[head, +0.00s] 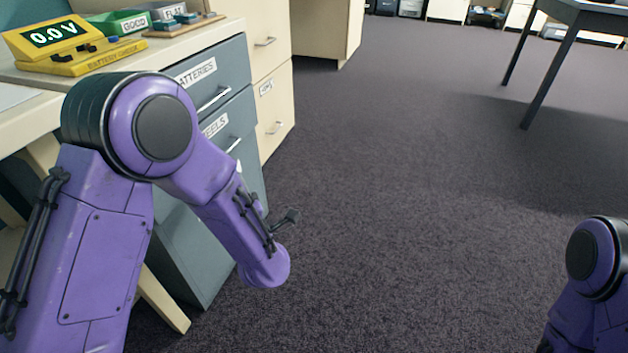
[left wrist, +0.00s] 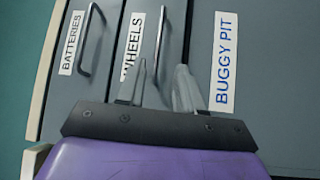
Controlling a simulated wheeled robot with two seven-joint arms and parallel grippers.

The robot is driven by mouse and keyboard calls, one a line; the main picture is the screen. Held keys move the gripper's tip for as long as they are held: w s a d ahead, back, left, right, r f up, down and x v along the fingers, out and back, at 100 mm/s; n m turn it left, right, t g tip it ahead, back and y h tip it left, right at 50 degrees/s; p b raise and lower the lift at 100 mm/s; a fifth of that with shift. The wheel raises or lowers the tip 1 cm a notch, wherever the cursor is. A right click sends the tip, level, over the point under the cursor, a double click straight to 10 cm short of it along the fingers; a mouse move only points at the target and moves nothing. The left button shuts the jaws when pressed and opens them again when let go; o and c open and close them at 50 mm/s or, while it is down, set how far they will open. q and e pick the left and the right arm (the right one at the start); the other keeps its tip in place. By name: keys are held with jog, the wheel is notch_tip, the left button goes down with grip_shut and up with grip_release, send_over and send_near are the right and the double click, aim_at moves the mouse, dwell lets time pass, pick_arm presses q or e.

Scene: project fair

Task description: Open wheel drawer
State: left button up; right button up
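The wheels drawer (head: 231,121) is in the blue-grey cabinet, below the batteries drawer (head: 209,77). Its front looks flush with the cabinet. In the left wrist view its WHEELS label (left wrist: 132,48) is partly covered by a finger, and its bar handle (left wrist: 164,28) runs down between the two fingers. My left gripper (left wrist: 160,72) is open, with its fingers apart on either side of the handle's lower end. I cannot tell whether the fingertips touch it. In the head view my left arm hides that gripper. My right gripper is out of view.
A yellow battery checker (head: 70,50) and a green tray (head: 121,24) stand on the worktop. A cream cabinet (head: 271,85) stands beyond. Open carpet (head: 400,200) lies to the right, with a dark table (head: 590,14) farther off.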

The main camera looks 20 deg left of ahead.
pick_arm(q)
jog(key=b+x, duration=0.3)
jog(key=x, duration=0.7)
jog(key=shift+a+r, duration=0.2)
jog(key=shift+r, duration=0.05)
jog(key=shift+w, duration=0.15)
grip_shut()
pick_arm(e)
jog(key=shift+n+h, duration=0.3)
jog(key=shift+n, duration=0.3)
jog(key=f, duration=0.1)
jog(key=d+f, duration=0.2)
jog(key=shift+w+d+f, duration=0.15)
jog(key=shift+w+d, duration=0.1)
